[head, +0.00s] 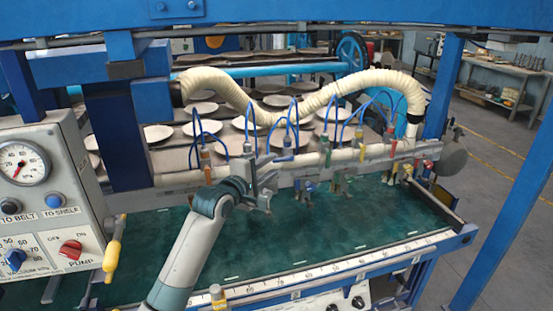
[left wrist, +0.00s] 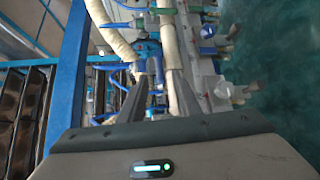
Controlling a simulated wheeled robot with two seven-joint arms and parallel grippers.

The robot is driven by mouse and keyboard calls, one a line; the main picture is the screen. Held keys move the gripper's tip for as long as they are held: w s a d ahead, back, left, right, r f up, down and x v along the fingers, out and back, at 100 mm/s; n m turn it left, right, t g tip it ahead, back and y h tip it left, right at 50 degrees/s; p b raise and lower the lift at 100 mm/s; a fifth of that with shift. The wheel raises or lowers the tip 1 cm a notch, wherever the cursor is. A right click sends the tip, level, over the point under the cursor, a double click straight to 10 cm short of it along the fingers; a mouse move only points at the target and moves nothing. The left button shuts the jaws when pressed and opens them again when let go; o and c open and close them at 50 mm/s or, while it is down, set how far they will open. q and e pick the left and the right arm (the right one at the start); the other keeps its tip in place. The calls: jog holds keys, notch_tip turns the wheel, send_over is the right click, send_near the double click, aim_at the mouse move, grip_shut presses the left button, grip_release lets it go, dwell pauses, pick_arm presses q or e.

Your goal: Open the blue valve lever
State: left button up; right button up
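A pale pipe manifold (head: 320,160) with several coloured valve levers and thin blue hoses runs across the machine above the green bed. A small blue part (head: 287,142), which may be the blue valve lever, stands on the manifold right of my left gripper. Blue parts also show along the pipe in the left wrist view (left wrist: 208,31), but I cannot tell which is the lever. My left gripper (head: 262,172) is at the manifold, left of that blue part. Its two dark fingers stand apart in the left wrist view (left wrist: 146,82), with nothing clearly held. My right gripper is out of view.
A control box (head: 45,200) with a gauge and knobs stands at the left. A ribbed cream hose (head: 225,85) arches over the manifold. The green bed (head: 350,220) is clear in front. A blue post (head: 505,185) stands at the right.

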aim_at(278, 161)
pick_arm(q)
jog(key=shift+p+x, duration=0.5)
jog(key=shift+x, duration=1.65)
grip_shut()
